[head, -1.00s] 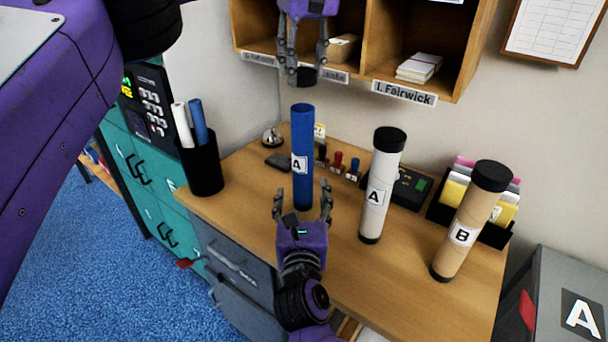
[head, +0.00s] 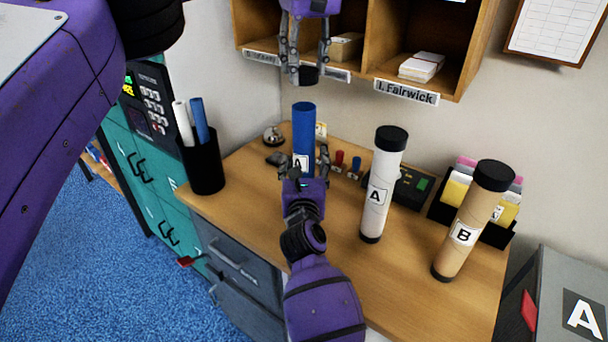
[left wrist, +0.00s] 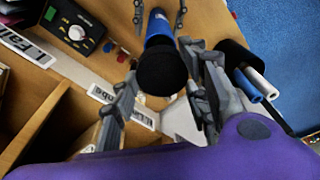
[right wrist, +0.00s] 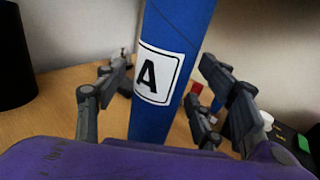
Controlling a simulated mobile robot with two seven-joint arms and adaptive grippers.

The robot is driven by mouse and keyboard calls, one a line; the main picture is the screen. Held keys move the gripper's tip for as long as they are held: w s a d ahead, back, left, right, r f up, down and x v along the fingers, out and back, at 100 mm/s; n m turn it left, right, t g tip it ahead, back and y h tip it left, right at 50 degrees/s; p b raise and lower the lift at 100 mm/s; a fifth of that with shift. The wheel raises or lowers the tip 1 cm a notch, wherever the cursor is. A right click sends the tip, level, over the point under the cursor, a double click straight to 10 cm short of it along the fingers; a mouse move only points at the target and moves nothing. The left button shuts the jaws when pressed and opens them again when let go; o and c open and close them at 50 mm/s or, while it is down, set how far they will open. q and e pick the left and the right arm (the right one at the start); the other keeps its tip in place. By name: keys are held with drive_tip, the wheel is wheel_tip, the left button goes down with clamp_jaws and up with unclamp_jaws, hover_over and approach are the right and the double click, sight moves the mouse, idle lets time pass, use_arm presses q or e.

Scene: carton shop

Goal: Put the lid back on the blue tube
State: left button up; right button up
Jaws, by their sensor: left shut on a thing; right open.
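The blue tube (head: 304,130) with an A label stands upright on the desk, its top without a lid. My left gripper (head: 306,72) is shut on the black lid (head: 306,75) and holds it above the tube's top, with a gap between. The lid also shows in the left wrist view (left wrist: 162,72), where it covers part of the blue tube (left wrist: 158,27). My right gripper (head: 304,165) is open, with its fingers on either side of the tube's lower part. In the right wrist view the tube (right wrist: 170,70) stands between the open fingers; contact cannot be told.
A white tube A (head: 380,185) and a brown tube B (head: 473,220), both black-lidded, stand to the right. A black cup (head: 205,165) with rolls stands left, near a bell (head: 272,136). The wooden pigeonhole shelf (head: 366,50) is close behind my left gripper.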

sight(306, 85)
drive_tip(key=shift+w, duration=0.1)
drive_tip(key=shift+c, duration=0.5)
clamp_jaws()
use_arm(q)
drive_tip(key=shift+f, duration=2.45)
drive_tip(key=shift+f, duration=0.9)
drive_tip(key=shift+f, duration=0.6)
drive_tip(key=o, duration=0.8)
